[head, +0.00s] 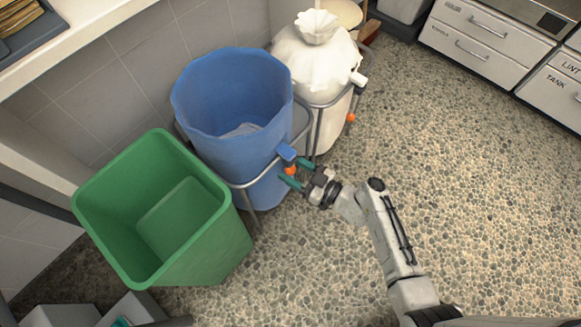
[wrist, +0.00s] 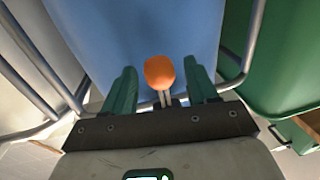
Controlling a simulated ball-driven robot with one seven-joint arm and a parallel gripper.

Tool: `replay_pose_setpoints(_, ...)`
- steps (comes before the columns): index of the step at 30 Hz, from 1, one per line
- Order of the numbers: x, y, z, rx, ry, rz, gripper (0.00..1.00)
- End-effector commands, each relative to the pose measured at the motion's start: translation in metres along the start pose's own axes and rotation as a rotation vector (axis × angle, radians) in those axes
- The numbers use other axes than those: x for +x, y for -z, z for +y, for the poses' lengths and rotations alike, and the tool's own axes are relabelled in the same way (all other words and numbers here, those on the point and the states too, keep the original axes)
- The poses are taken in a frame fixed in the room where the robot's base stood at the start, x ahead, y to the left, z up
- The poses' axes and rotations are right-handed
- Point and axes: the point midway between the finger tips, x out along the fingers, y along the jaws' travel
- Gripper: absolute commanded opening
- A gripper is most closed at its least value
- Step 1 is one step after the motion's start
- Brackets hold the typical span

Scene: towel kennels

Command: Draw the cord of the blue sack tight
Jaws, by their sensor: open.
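The blue sack (head: 232,100) stands wide open in a grey metal frame (head: 250,185), with something pale lying at its bottom. A blue cord lock (head: 287,152) sits on its near right side, and an orange cord toggle (head: 291,170) hangs just below it. My gripper (head: 291,174) is open at the sack's front. In the wrist view the toggle (wrist: 159,71) hangs from two pale cord strands between my green fingers (wrist: 162,92), with a gap on each side. The blue sack wall (wrist: 140,30) is behind it.
An empty green bin (head: 165,215) stands close on the left of the blue sack. A white sack (head: 318,70) with a gathered top and its own orange toggle stands behind to the right. Drawers (head: 485,40) line the back right. The pebbled floor on the right is clear.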

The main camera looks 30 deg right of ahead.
Motion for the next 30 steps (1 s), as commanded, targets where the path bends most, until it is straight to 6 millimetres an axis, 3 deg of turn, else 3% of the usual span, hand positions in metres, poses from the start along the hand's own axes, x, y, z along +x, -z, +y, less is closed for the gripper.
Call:
replay_pose_setpoints(13, 0.0107, 0.0002, -0.0003, 0.000, 0.000, 0.000, 0.58)
replay_pose_setpoints(30, 0.0104, 0.0002, -0.0002, 0.000, 0.000, 0.000, 0.03)
